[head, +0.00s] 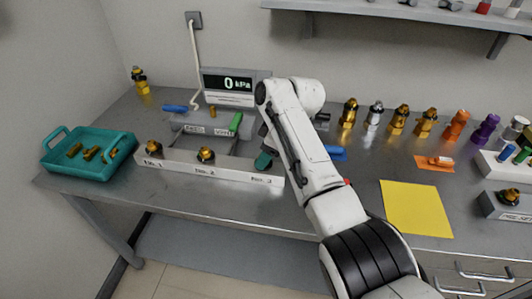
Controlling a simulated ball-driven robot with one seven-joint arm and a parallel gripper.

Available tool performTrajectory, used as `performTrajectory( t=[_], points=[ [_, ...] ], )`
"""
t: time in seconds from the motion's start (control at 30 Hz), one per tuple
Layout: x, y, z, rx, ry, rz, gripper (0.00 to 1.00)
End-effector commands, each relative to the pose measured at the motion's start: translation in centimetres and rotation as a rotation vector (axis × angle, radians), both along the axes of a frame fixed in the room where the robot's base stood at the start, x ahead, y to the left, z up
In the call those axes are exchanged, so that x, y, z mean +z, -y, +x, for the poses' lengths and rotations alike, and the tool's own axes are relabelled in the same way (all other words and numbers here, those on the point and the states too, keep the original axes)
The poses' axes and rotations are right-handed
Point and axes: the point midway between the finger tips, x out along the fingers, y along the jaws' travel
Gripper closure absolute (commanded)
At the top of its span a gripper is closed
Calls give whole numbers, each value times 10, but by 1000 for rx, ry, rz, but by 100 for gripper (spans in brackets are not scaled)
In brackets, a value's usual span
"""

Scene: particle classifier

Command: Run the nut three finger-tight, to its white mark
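A pale bar (215,172) on the steel bench has three labelled stations, No. 1 to No. 3 from left to right. Brass fittings stand at No. 1 (153,148) and No. 2 (206,155). My gripper (264,160) is low at the right end of the bar, over station No. 3. A dark teal piece shows at its tip; I cannot tell whether it is a finger or something held. Nut three and its white mark are hidden by my gripper and arm. Whether the fingers are open or shut does not show.
A gauge display (236,85) reads 0 kPa behind the bar. A teal tray (88,167) with brass pieces stands left. Brass and coloured fittings line the back right, near an orange pad (437,169). A yellow sheet (416,209) lies flat and clear. A shelf (400,13) overhangs the back.

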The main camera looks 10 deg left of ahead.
Motion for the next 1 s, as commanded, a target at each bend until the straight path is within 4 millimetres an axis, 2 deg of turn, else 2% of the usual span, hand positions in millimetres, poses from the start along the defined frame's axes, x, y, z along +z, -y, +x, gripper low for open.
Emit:
performTrajectory(
  t=[0.03, 0.5, 0.77, 1.0],
  points=[
    [0, 0, 0, 0, 0, 0, 52],
    [0, 0, 0, -1, 0, 0, 95],
    [1, 0, -1, -33, -2, 0, 95],
    [4, 0, -2, -162, -1, 0, 95]
  ],
)
